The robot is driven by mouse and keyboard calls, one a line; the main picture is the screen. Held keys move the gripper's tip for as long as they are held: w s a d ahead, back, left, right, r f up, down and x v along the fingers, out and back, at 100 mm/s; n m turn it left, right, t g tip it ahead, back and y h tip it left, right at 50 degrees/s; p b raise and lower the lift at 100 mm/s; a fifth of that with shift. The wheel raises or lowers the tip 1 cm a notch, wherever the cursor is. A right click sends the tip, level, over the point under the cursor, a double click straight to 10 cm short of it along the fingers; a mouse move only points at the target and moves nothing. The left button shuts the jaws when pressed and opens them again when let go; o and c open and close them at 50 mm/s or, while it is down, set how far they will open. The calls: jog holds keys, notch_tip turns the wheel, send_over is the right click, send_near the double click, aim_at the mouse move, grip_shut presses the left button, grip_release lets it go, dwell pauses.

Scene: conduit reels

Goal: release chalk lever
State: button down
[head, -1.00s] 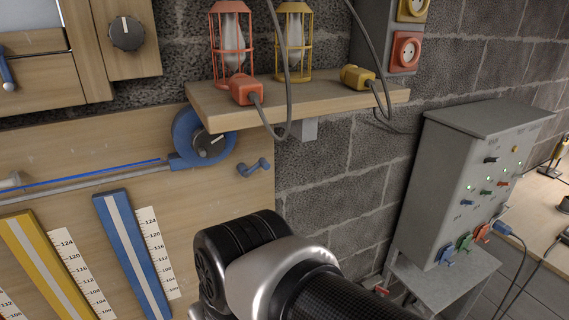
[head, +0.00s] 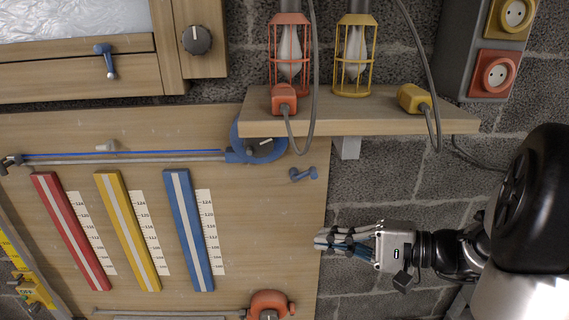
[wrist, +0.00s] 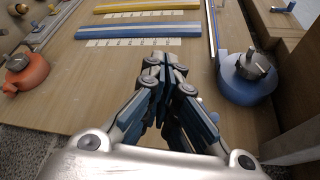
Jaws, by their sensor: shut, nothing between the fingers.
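A small blue-grey lever (head: 303,174) sits on the wooden board, just below and right of a blue reel (head: 258,141) with a dark knob. I cannot tell from its look alone whether this is the chalk lever. The reel also shows at right in the wrist view (wrist: 246,82). A blue line (head: 130,154) runs left from it along a grey rail. My gripper (head: 320,240) is shut and empty, pointing left at the board's right edge, below the lever and apart from it in the picture. Its closed fingers (wrist: 166,62) hide part of the board in the wrist view.
Red (head: 70,230), yellow (head: 126,230) and blue (head: 188,230) strips with scales are on the board. An orange reel (head: 268,304) is at the bottom. A shelf (head: 360,122) with caged lamps juts out above. Another blue lever (head: 107,60) is on the upper-left cabinet.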

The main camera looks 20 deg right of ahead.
jog(key=d+r+m+t+h, duration=0.3)
jog(key=d+t, duration=0.4)
jog(key=d, duration=0.7)
jog(key=shift+w+r+t, duration=0.15)
jog(key=shift+w+t, duration=0.1)
jog(key=shift+t, duration=0.15)
jog(key=s+a+x, duration=0.1)
jog(key=a+x, duration=0.1)
jog(key=x, duration=1)
jog(key=shift+w+a+r+b, duration=0.15)
jog(key=shift+a+r+b, duration=0.15)
jog(key=shift+a, duration=0.1)
